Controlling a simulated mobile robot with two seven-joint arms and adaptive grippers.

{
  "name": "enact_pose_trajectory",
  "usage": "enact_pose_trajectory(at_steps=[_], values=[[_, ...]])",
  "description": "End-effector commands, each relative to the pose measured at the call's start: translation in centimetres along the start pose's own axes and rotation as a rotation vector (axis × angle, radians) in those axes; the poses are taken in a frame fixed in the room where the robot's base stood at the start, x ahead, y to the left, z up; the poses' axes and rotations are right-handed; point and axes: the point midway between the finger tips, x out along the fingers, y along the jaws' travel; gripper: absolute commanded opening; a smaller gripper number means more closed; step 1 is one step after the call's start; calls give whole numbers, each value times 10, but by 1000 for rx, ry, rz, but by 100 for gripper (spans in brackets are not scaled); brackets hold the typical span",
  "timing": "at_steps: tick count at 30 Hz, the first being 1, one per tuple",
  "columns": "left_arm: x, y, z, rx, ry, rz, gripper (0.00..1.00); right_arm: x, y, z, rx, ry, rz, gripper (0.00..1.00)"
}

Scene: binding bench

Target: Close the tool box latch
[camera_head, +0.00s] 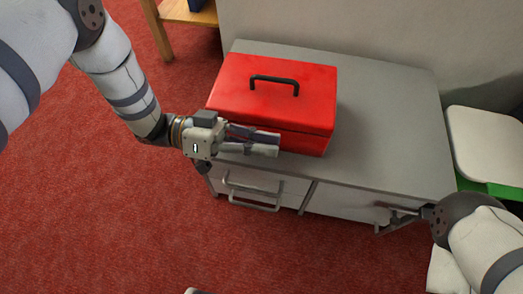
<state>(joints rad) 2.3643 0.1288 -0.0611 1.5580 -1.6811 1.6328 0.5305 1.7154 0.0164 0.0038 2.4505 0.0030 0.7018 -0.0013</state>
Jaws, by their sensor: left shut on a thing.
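The red tool box (255,105) stands on top of the grey cabinet with its lid down and a black handle (274,85) on the lid. My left gripper (268,144) is at the lower front of the box, its fingers pointing right along the front face. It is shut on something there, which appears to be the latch. The fingers cover that spot, so I cannot see the latch or how it sits. My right gripper (390,218) is low at the right, before the cabinet front, away from the box; its finger gap is unclear.
The grey cabinet (385,120) has free top to the right of the box. A drawer handle (253,198) sticks out of its front. A white-topped seat (487,148) with green below is at the right. A wooden piece of furniture (180,12) stands at the back left.

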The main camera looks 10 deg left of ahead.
Motion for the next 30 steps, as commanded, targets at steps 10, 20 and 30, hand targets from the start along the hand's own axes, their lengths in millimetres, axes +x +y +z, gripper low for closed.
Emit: enact_pose_trajectory(at_steps=[10, 20, 30], values=[[-1, -7, -8, 4, -1, -4, 0, -3, 0, 0, 1, 8, -1, 0], [-1, -7, -8, 3, -2, -5, 0, -3, 0, 0, 0, 8, 0, 0], [-1, -7, -8, 2, -2, -3, 18, -3, 0, 0, 0, 8, 0, 0]])
